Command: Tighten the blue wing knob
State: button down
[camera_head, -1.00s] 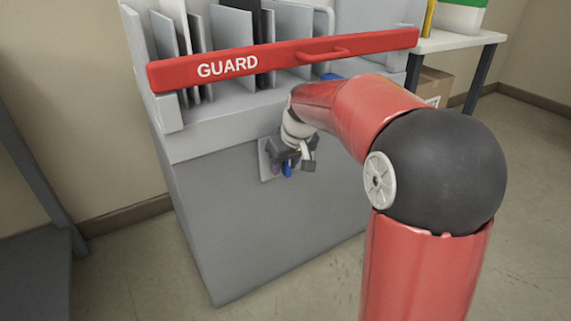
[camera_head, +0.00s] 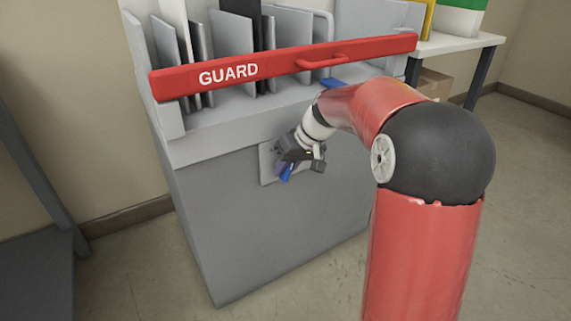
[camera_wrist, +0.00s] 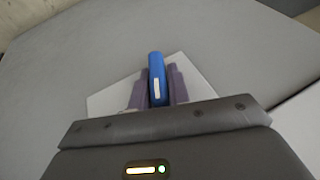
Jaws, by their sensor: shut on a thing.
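The blue wing knob (camera_wrist: 156,70) stands between the two purple-grey fingers of my gripper (camera_wrist: 157,88) in the wrist view. A small white mark shows on the knob's blue face. The fingers press on it from both sides. Behind the knob is a light plate (camera_wrist: 105,101) on the grey machine front. In the head view my gripper (camera_head: 284,170) is at this plate (camera_head: 266,166), and part of the blue knob (camera_head: 288,172) shows below the gripper body. The knob looks tilted there. The rest of it is hidden by my gripper.
A red guard bar (camera_head: 285,65) marked GUARD runs across the machine (camera_head: 260,235) above my gripper. Upright grey and black plates stand behind it. A white table (camera_head: 455,42) with a cardboard box (camera_head: 434,84) beneath is at the right.

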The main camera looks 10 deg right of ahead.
jog(key=y, duration=0.3)
jog(key=shift+d+m+g, duration=0.15)
jog(key=shift+m+g, duration=0.25)
jog(key=y, duration=0.3)
jog(key=shift+f+m+g+y+p, duration=0.1)
jog(key=shift+m+g+y+p, duration=0.2)
jog(key=shift+m+y+p, duration=0.1)
jog(key=m+y, duration=0.1)
jog(key=y, duration=0.2)
jog(key=m+y, duration=0.1)
jog(key=y, duration=0.2)
jog(key=shift+g+p, duration=0.3)
jog(key=shift+p, duration=0.1)
jog(key=shift+y, duration=0.3)
jog(key=c, duration=1.4)
grip_release()
jog(key=d, duration=0.7)
jog(key=shift+s+d, duration=0.3)
jog(key=shift+d, duration=0.05)
jog(key=shift+f, duration=0.1)
